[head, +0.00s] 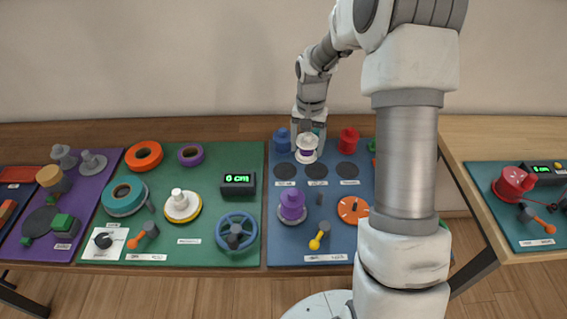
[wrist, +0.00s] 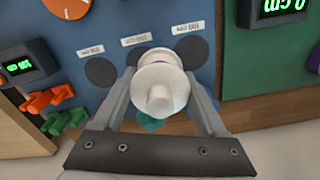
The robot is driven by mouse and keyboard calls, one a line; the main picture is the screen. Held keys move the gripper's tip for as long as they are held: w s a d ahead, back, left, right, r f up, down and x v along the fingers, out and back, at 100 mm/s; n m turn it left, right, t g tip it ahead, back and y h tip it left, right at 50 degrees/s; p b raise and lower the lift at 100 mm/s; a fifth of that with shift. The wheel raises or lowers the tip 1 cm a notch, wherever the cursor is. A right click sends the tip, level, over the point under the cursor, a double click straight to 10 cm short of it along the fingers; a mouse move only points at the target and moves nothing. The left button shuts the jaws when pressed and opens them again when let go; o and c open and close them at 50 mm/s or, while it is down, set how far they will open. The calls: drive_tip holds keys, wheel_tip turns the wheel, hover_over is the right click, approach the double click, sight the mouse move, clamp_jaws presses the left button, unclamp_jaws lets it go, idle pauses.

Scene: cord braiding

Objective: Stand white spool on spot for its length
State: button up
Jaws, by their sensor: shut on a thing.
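The white spool (head: 307,157) is between the fingers of my gripper (head: 308,135), near the back of the blue board. In the wrist view the white spool (wrist: 160,85) is gripped upright between both fingers, its knob toward the camera. A purple band shows on it in the head view. Three dark round spots lie just in front: left (head: 285,171), middle (head: 316,170) and right (head: 347,170). The wrist view shows them behind the spool, the middle one (wrist: 140,55) partly covered. Their labels are too small to read surely. I cannot tell whether the spool touches the board.
A blue spool (head: 283,143) and a red spool (head: 348,142) stand on either side of my gripper. A purple spool (head: 292,207), a yellow-handled crank (head: 320,236) and an orange dial (head: 352,210) are nearer the front. A display (head: 238,182) reads 0 cm.

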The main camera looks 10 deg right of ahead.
drive_tip(key=w+a+f, duration=0.1)
drive_tip(key=a+f, duration=0.1)
drive_tip(key=a, duration=0.1)
drive_tip(key=w+a+f, duration=0.1)
drive_tip(key=a, duration=0.1)
drive_tip(key=shift+w+a+f, duration=0.2)
drive_tip(key=shift+w+f, duration=0.15)
drive_tip(key=shift+f, duration=1.95)
drive_tip(key=shift+f+b, duration=0.2)
drive_tip(key=shift+b, duration=0.1)
drive_tip(key=o, duration=1.2)
drive_tip(key=shift+r, duration=0.1)
